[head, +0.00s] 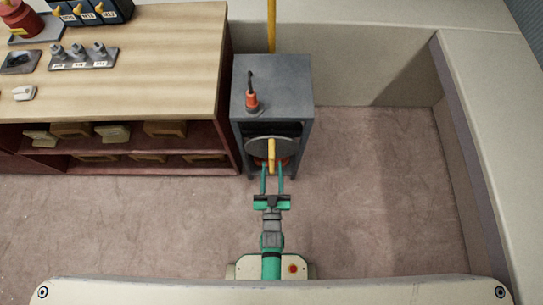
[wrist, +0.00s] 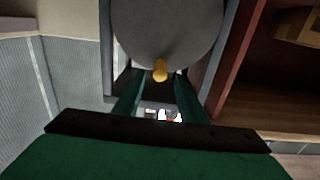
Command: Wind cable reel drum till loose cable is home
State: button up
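The cable reel drum (head: 261,147) is a grey disc in the front of a dark grey cabinet (head: 272,82). A yellow crank handle (head: 272,150) stands out from it; in the wrist view its rounded end (wrist: 160,70) shows at the low edge of the grey disc (wrist: 168,30). Bits of orange, perhaps cable, show behind the disc. My gripper (head: 272,168) is open, with its two green fingers apart before the drum. In the wrist view the handle's end lies between the fingertips (wrist: 158,78), with gaps at both sides. I cannot tell how deep it sits.
An orange plug (head: 252,100) with a dark lead stands on the cabinet top. A wooden bench (head: 120,75) with shelves stands close on the left. A yellow pole (head: 271,25) rises behind the cabinet. The carpet (head: 385,190) at right is clear up to the side wall.

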jog(key=shift+w, duration=3.6)
